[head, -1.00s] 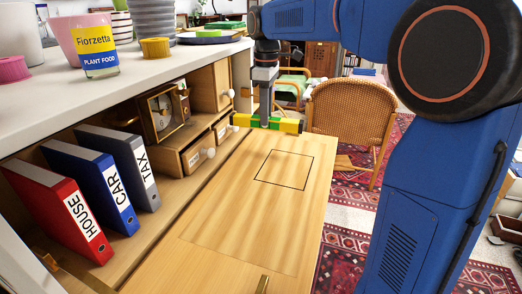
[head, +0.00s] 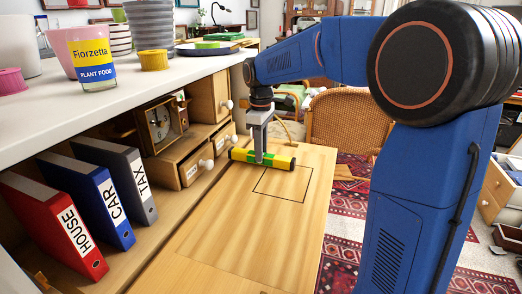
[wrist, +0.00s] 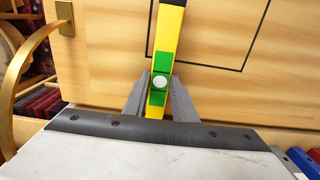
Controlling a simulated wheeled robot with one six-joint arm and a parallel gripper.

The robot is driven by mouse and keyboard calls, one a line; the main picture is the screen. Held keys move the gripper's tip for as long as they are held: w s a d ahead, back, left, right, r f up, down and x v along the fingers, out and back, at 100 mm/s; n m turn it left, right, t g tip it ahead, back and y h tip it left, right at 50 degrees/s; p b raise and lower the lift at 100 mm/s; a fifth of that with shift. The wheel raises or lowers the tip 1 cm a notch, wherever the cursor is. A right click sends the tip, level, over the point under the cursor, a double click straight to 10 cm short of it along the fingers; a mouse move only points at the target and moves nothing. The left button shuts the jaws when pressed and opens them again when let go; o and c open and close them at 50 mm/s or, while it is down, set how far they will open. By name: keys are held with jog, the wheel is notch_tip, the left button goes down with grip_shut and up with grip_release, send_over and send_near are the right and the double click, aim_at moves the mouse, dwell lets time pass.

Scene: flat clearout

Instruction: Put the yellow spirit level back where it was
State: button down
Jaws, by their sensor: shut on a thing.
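The yellow spirit level (head: 240,154) has a green middle section and lies crosswise in my gripper (head: 260,158). It is close over the far end of the wooden desk flap (head: 230,235), beside a black rectangle outline (head: 303,201). I cannot tell whether it touches the wood. In the wrist view the level (wrist: 168,35) runs up between the two grey fingers of my gripper (wrist: 160,95), with its round vial in sight. The fingers are shut on its middle.
Small drawers (head: 196,165) with white knobs stand left of the level. Red, blue and grey binders (head: 100,200) stand in the cabinet. A curved brass stay (wrist: 22,70) is beside the flap. A wicker chair (head: 350,122) stands behind. The near flap is clear.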

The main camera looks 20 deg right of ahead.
jog(key=shift+f, duration=0.1)
jog(key=c, duration=1.5)
grip_release()
jog(key=shift+o, duration=0.2)
notch_tip(320, 180, up, 12)
